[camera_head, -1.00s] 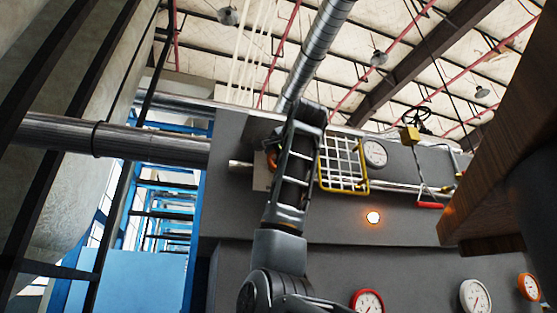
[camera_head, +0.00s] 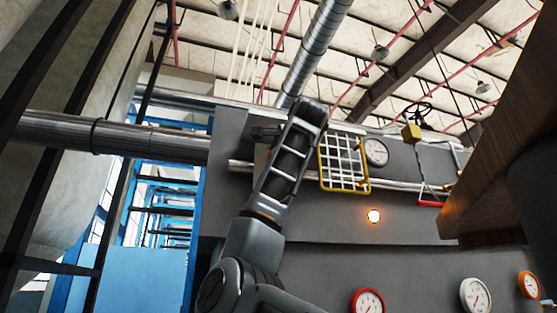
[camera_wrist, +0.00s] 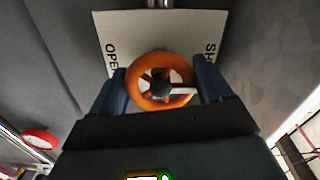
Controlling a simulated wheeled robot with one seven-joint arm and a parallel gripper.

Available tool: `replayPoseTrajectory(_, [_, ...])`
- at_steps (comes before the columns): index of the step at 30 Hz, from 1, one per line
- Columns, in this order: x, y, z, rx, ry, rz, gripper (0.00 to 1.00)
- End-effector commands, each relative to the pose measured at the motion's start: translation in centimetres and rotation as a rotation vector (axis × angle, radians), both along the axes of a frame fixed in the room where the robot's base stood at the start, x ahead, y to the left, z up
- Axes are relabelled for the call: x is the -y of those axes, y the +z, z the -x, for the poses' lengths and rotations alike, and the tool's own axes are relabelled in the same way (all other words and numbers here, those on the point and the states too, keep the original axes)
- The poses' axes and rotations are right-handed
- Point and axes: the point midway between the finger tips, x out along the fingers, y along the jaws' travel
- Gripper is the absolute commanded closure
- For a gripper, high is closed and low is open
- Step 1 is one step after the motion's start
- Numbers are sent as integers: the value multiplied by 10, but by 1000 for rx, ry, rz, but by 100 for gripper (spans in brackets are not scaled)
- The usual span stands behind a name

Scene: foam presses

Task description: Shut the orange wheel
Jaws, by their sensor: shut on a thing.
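The orange wheel (camera_wrist: 160,102) is a small round handwheel with a dark hub, in the middle of the wrist view. It sits in front of a pale plate (camera_wrist: 125,32) lettered "OPE" on the left and "SH" on the right, the rest of the words hidden. A whitish bar on the wheel points right, toward the "SH" side. My gripper (camera_wrist: 161,80) is shut on the wheel, one dark finger on each side of the rim. In the head view my gripper (camera_head: 266,133) is a dark shape beside my wrist, and the wheel is not visible there.
A yellow-framed white grid (camera_head: 343,163) and a white gauge (camera_head: 376,152) are just right of my arm. A red gauge (camera_head: 368,302) is lower down. A metal pipe (camera_head: 150,143) runs at left. A wooden piece (camera_head: 505,150) fills the right edge.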

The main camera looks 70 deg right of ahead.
Motion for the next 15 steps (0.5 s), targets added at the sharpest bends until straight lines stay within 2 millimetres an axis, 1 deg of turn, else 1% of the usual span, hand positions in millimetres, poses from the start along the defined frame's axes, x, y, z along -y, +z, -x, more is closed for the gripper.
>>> replayPoseTrajectory(4, [1,-2,2,0,-4,-6,52])
replayPoseTrajectory(5, [1,-2,2,0,-4,-6,19])
replayPoseTrajectory(6, [1,-2,2,0,-4,-7,16])
replayPoseTrajectory(11, [1,-1,1,-1,-3,-4,0])
replayPoseTrajectory(15, [1,-1,1,-1,-2,-3,0])
